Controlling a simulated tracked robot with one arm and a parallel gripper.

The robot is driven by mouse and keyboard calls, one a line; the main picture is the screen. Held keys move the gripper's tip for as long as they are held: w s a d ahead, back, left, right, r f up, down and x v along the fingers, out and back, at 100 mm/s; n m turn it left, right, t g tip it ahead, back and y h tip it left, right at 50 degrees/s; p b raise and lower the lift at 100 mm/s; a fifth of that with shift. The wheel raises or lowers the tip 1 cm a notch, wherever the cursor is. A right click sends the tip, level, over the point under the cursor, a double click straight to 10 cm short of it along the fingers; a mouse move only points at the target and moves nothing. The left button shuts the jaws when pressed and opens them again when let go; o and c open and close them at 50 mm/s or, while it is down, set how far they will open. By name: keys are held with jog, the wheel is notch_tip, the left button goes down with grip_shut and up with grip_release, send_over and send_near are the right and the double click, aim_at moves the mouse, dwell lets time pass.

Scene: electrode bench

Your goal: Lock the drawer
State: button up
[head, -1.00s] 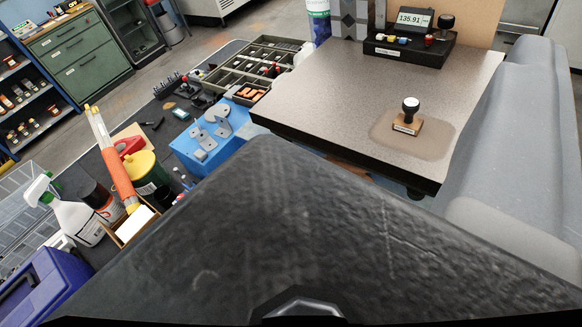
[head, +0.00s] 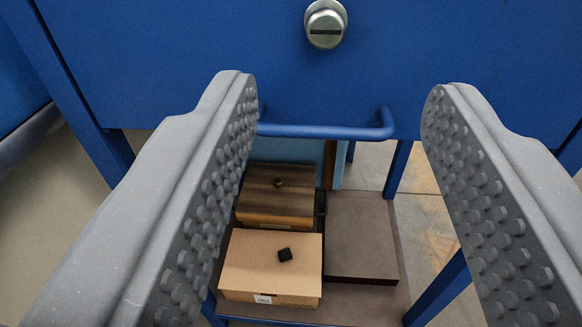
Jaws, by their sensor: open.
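The blue drawer front (head: 180,60) fills the top of the view, facing me. A round silver lock (head: 326,24) with a dark slot lying level sits on it at the top centre. A blue bar handle (head: 325,131) runs along the front below the lock; its left end is partly behind a finger. My gripper (head: 342,95) is open and empty. Its two grey studded fingers reach toward the drawer, one on each side of the lock and handle, with the tips lower than the lock. I cannot tell whether the drawer is fully closed.
Below the drawer, a low shelf (head: 390,308) between blue legs holds a cardboard box (head: 270,268) with a small black piece on top, a dark wooden box (head: 262,190) and a flat grey-brown slab (head: 358,240). Floor shows on both sides.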

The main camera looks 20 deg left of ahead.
aim_at(326, 35)
jog(key=x, duration=0.4)
jog(key=f+b+x, duration=0.1)
jog(key=x, duration=0.3)
jog(key=b+x, duration=0.1)
jog(key=x, duration=0.4)
jog(key=shift+a+f, duration=0.15)
